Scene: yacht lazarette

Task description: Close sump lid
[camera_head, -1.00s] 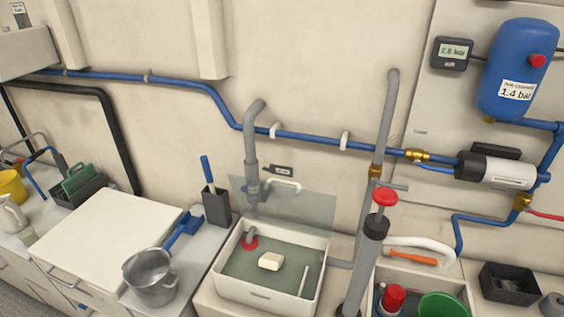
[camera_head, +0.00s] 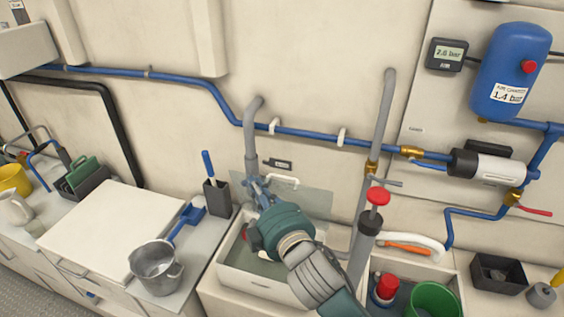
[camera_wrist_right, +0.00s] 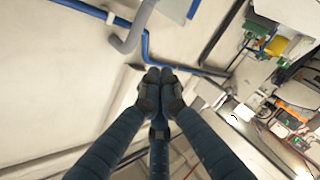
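The sump lid (camera_head: 316,203) is a clear greyish panel standing raised behind the sump box, leaning toward the wall. Its white handle (camera_head: 287,181) shows near the upper edge. My left gripper is not in view.
A grey pump with a red knob (camera_head: 378,197) stands right of the sump box. A grey pipe (camera_head: 251,140) comes down behind the lid. A crate with a green bucket (camera_head: 434,300) is at right.

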